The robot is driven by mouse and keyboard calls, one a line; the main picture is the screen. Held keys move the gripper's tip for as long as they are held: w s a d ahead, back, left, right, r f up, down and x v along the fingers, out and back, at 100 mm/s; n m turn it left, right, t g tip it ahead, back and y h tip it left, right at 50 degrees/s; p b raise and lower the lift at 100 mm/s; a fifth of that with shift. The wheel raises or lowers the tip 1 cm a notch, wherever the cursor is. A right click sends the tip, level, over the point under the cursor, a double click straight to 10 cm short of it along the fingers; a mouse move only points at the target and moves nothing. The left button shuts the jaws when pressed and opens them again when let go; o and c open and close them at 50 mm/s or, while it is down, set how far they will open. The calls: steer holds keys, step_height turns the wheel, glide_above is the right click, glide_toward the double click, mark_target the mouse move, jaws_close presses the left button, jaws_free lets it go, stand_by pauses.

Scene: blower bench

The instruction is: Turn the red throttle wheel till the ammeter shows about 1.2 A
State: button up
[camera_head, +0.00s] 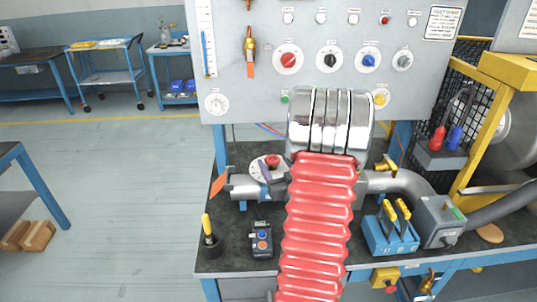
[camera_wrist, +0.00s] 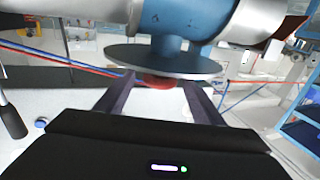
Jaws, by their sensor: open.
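The red throttle wheel (camera_head: 272,161) sits at a pale round dial (camera_head: 260,172) on the grey pipe, left of my arm. In the wrist view the red wheel (camera_wrist: 158,83) shows below a grey disc (camera_wrist: 165,62) on a blue pipe fitting. My gripper (camera_wrist: 158,90) is open, with one dark finger on either side of the wheel; I cannot tell whether they touch it. In the head view my arm hides much of the pipe. A round white gauge (camera_head: 216,104) is on the panel's lower left; its label and reading are too small to tell.
The grey panel (camera_head: 270,88) with several knobs stands behind the bench (camera_head: 225,262). A blue box with yellow levers (camera_head: 390,235) is at right.

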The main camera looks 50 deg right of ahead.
mark_target(270, 155)
steer(key=shift+x, duration=3.15)
steer(key=shift+c, duration=0.2)
steer(key=c, duration=0.9)
steer(key=shift+d, duration=0.1)
steer(key=shift+c, duration=0.5)
